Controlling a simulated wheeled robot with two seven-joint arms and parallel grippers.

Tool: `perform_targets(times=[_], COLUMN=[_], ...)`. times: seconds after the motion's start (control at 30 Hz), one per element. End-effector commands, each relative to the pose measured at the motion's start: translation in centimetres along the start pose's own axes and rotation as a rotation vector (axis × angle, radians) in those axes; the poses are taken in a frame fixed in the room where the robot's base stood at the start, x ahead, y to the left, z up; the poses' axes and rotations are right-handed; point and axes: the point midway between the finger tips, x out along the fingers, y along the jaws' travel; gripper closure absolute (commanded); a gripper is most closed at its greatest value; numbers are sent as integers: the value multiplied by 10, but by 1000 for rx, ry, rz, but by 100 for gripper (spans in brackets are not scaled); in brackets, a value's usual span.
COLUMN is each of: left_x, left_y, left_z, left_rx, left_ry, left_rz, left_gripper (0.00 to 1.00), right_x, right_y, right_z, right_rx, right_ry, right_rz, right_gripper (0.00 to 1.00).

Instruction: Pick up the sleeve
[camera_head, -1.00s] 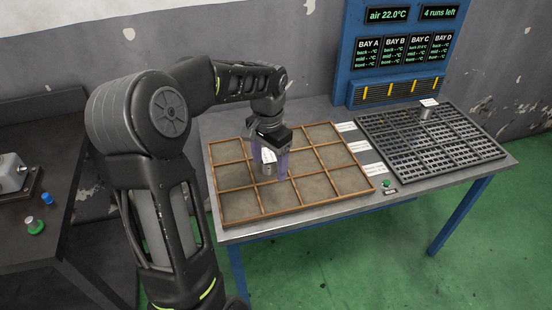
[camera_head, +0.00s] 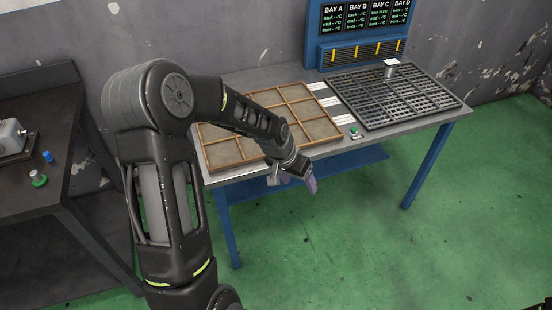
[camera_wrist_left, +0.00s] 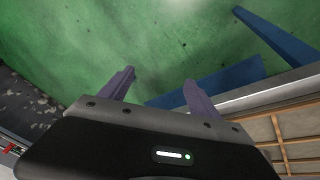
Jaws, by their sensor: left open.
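A small grey sleeve with a white tag (camera_head: 389,72) stands upright on the black grid rack at the right of the table. The sleeve seen earlier in the wooden tray (camera_head: 205,150) does not show now; my left arm covers part of that tray. My left gripper (camera_head: 311,184) is beyond the table's front edge, over the floor and apart from the rack. In the left wrist view its purple fingers (camera_wrist_left: 159,77) are spread with nothing between them. A small pale patch beside the hand is too unclear to name. My right gripper is not visible.
The black grid rack (camera_head: 432,98) and a blue display panel (camera_head: 312,40) are at the table's right and back. A green button (camera_head: 353,131) sits by the front edge. A dark side table (camera_head: 75,190) stands at left. Green floor (camera_head: 350,240) in front is clear.

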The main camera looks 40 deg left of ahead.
Motion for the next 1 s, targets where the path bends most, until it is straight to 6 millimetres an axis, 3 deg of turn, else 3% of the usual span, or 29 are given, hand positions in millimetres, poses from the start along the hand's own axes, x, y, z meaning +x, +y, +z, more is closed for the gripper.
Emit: perform_targets(times=[0.03,0.17,0.27,0.3,0.4,0.53,0.63,0.87,1.0], left_x=[20,71,111,123,140,143,142,142,142], left_y=[16,64,111,128,161,181,185,186,186], left_z=[12,53,116,145,220,280,297,298,298], left_rx=[-17,-82,-136,-151,-165,-148,-140,-139,-138], left_ry=[-1,2,-42,-68,-155,-242,-268,-271,-270], left_rz=[27,93,140,151,164,165,163,163,164], left_gripper=[28,28,28,28,28,28,28,28,38], right_x=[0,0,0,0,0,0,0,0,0], right_y=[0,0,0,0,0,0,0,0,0], right_z=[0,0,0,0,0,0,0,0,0], right_rx=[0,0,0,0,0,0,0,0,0], right_ry=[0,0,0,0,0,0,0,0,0], right_rz=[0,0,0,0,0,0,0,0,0], right_gripper=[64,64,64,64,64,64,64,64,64])
